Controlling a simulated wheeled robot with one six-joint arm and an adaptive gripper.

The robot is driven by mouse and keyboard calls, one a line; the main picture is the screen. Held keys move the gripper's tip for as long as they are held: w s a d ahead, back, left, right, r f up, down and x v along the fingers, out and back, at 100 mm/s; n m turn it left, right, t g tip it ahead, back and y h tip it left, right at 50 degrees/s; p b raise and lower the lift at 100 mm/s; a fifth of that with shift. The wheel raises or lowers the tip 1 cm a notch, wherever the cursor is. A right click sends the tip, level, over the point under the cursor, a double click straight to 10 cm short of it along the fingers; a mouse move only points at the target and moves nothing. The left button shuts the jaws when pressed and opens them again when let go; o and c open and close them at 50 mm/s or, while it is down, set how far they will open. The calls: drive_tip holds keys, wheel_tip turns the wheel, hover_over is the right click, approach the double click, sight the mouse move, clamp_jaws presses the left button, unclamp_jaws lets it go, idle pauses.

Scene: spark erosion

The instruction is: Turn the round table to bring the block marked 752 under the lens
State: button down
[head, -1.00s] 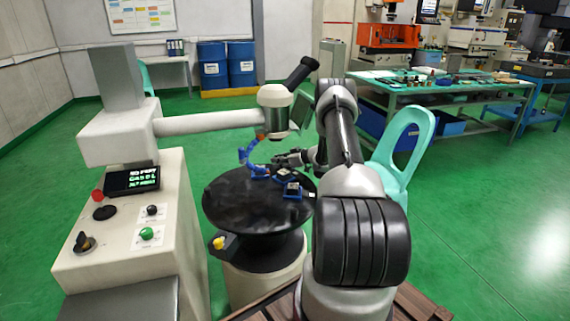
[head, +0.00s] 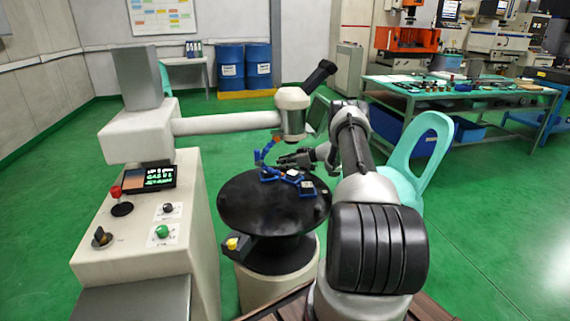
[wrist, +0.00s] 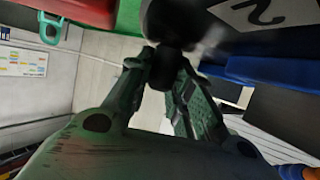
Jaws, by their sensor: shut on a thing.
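The round table (head: 250,211) is black and stands on a pale drum-shaped base. Several small blocks in blue holders sit on its far and right parts, including one pale-topped block (head: 307,186); their marks are too small to read here. The lens head (head: 292,112) hangs from a white arm above the table's far side. My gripper (head: 284,160) is low over the far rim, beside the blocks. In the wrist view its fingers (wrist: 168,66) close on a dark knob (wrist: 172,22), partly blurred. A white block face (wrist: 265,12) shows a digit like 2; its full number is cut off.
A control cabinet with a screen (head: 160,176), a red button (head: 115,191) and a green button (head: 162,231) stands left. A blue hose (head: 264,152) hangs by the lens. A turquoise chair (head: 428,150) is right, close to my arm. Green floor is clear at far right.

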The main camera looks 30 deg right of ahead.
drive_tip(key=c, duration=1.3)
unclamp_jaws()
drive_tip(key=shift+o, duration=0.2)
drive_tip(key=v, duration=1.2)
